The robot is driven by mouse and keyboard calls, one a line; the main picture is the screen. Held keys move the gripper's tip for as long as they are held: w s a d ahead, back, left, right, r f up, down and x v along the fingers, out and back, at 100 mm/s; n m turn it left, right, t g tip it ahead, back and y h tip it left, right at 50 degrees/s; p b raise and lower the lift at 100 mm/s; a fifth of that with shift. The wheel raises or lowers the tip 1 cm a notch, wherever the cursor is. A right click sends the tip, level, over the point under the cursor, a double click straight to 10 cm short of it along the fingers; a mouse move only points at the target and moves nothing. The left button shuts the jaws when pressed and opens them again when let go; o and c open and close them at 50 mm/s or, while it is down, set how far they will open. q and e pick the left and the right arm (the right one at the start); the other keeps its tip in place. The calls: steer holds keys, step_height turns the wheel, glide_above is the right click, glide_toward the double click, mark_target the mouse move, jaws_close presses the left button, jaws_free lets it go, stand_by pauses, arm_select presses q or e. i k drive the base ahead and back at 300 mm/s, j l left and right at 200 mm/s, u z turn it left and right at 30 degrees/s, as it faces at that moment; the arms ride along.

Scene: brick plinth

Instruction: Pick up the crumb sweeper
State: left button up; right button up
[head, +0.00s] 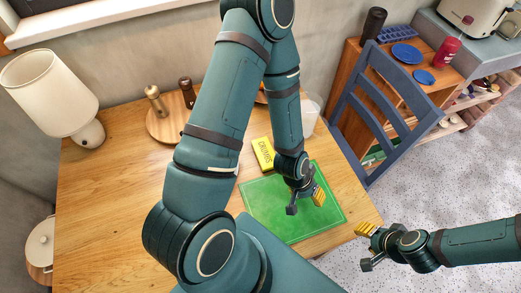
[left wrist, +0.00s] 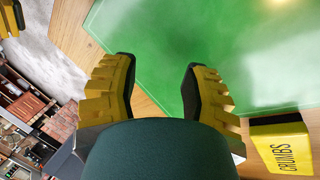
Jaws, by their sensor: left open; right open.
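The crumb sweeper (head: 263,153) is a yellow block marked CRUMBS. It lies on the wooden table beside the far edge of the green mat (head: 262,218). My left gripper (head: 305,203) is open and empty above the mat, to the right and nearer than the sweeper. Its yellow-padded fingers (left wrist: 158,85) frame the mat edge and bare wood. My right gripper (head: 366,247) is open and empty past the table's right edge.
The wooden table (head: 100,220) holds a lamp (head: 55,95) and a round board (head: 163,128) with two mills. A whitish container (head: 311,112) stands behind my left forearm. A blue chair (head: 390,110) stands beyond the table's right edge. My left arm hides the table's middle.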

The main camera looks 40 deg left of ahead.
mark_target(263, 150)
steer(key=u, duration=1.35)
